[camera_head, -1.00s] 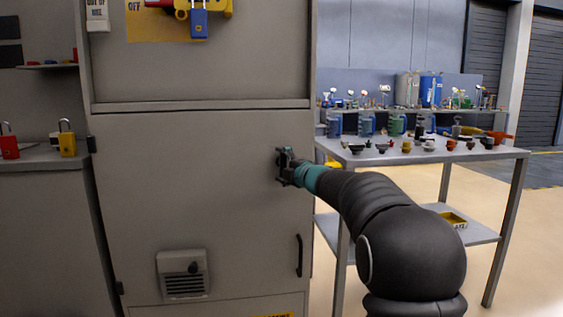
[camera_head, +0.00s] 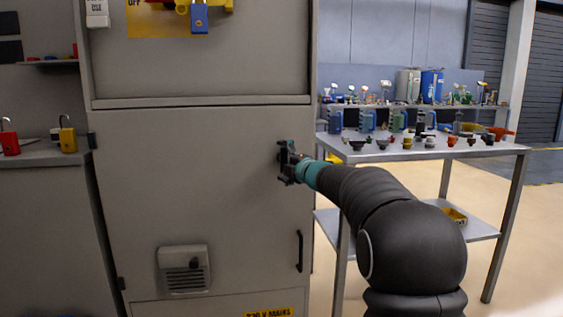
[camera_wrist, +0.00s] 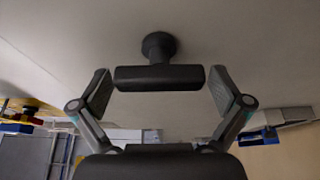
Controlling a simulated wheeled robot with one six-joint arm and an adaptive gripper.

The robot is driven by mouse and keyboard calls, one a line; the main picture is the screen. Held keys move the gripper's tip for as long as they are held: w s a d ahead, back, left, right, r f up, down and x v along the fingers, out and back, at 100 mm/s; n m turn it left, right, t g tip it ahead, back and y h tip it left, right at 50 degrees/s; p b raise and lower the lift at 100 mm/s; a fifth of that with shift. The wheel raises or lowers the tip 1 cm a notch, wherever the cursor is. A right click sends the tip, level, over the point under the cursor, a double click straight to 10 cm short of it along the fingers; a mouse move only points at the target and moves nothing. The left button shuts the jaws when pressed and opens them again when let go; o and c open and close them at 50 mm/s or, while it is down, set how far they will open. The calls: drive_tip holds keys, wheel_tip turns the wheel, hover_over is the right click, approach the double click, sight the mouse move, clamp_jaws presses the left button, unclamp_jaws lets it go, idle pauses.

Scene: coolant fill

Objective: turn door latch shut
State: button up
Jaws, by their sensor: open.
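The cabinet door (camera_head: 190,190) is a closed-looking grey panel facing me. Its latch (camera_wrist: 159,76) shows in the wrist view as a black bar handle on a round boss; the bar lies level across that picture. My gripper (camera_head: 286,163) is at the door's right side, at the latch, which it largely hides in the head view. In the wrist view my gripper (camera_wrist: 165,92) is open, with one finger off each end of the bar. Small gaps show between the fingers and the bar ends.
A black pull handle (camera_head: 299,252) is lower on the door, and a vent box (camera_head: 184,270) is at its lower left. A metal table (camera_head: 440,152) with many small parts stands right of the cabinet. Padlocks (camera_head: 68,135) stand on the left ledge.

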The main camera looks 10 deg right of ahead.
drive_tip(key=v, duration=1.2)
drive_tip(key=s+d+f+m+g+h, duration=0.2)
drive_tip(key=d+f+m+g+h, duration=0.1)
drive_tip(key=d+f+m+h, duration=0.7)
drive_tip(key=s+d+f+m+g+h, duration=0.1)
drive_tip(key=s+d+f+m+g, duration=0.2)
drive_tip(key=s+m, duration=0.4)
drive_tip(key=s+a+f+m+g+y, duration=0.1)
drive_tip(key=s+a+f+m+g, duration=0.25)
drive_tip(key=s, duration=0.65)
drive_tip(key=s+a+f+m+g, duration=0.2)
drive_tip(key=s+a+f, duration=0.25)
drive_tip(key=s, duration=0.55)
drive_tip(key=s+a+r+y+p, duration=0.1)
drive_tip(key=s+a+r+y, duration=0.1)
drive_tip(key=s+a, duration=0.7)
drive_tip(key=s+y, duration=0.1)
drive_tip(key=s, duration=0.3)
